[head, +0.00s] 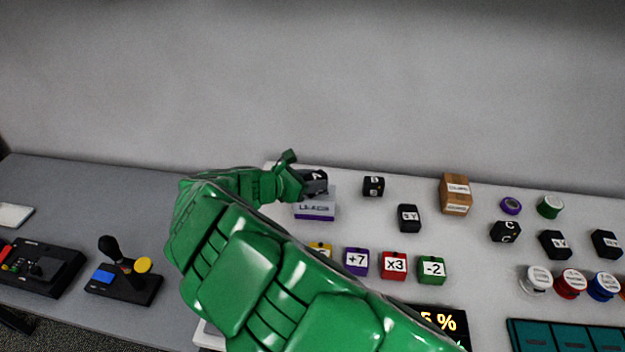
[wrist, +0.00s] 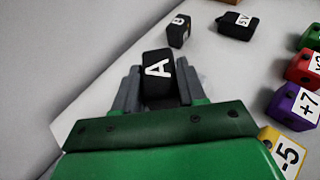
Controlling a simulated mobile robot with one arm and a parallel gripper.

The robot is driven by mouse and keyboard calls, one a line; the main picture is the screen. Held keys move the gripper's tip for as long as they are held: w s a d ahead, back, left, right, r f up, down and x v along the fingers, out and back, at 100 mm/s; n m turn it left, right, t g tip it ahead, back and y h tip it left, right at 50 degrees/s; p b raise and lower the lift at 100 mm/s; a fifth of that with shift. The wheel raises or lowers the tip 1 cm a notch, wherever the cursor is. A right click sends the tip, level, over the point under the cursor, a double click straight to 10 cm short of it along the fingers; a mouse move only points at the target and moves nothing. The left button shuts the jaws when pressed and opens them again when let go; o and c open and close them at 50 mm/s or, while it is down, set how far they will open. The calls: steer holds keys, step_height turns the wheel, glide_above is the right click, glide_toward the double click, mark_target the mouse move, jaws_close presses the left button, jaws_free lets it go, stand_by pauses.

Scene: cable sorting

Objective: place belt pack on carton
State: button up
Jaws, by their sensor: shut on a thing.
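My gripper (wrist: 157,90) is shut on a black block with a white letter A, which looks like a belt pack (wrist: 158,68). Its grey fingers stand on both sides of the block. In the head view, my gripper (head: 314,184) is at the back of the table, just behind or above a white and purple labelled box (head: 315,212); I cannot tell whether the block touches anything below. The brown carton (head: 456,188) stands upright at the back right, well apart from my gripper.
Similar black blocks, B (head: 373,186) and C (head: 505,231), and a black 5V block (head: 409,218) lie nearby. Purple (head: 356,261), red (head: 394,265) and green (head: 431,269) numbered cubes sit in front. Spools (head: 550,206) are right of the carton. A joystick (head: 112,257) is left.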

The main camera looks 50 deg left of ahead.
steer(key=shift+f, duration=0.1)
steer(key=o, duration=1.1)
steer(key=shift+o, duration=0.2)
steer(key=shift+s+r, duration=0.2)
steer(key=shift+r, duration=0.05)
steer(key=v, duration=1.1)
steer(key=shift+s, duration=0.25)
steer(key=shift+r, duration=0.15)
